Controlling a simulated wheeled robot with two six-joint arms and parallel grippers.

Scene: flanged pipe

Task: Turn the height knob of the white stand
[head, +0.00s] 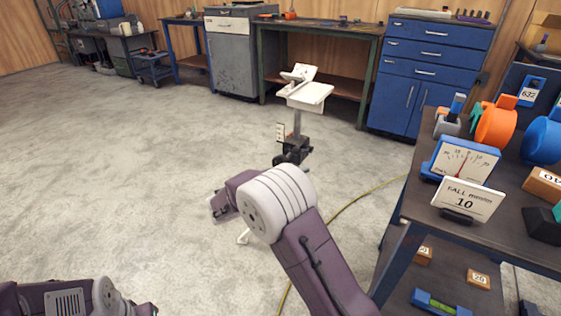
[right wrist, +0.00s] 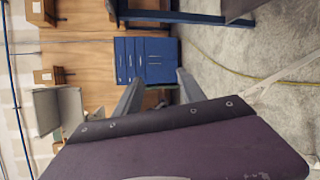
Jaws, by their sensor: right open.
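The white stand shows in the head view, with a tilted white top (head: 306,92) on a grey post (head: 297,122). A small marked plate (head: 280,132) and a black fitting (head: 293,150) are on the post. I cannot tell which part of the fitting is the knob. My right arm covers the lower stand, and its gripper cannot be made out there. A pale panel (right wrist: 58,110) at the left may be the stand's top.
A dark table (head: 415,208) with gauges, a sign and tools stands at the right. A blue cabinet (head: 425,70) and a workbench (head: 345,33) line the back wall. A yellow cable (head: 345,207) lies on the floor. The floor left of the stand is clear.

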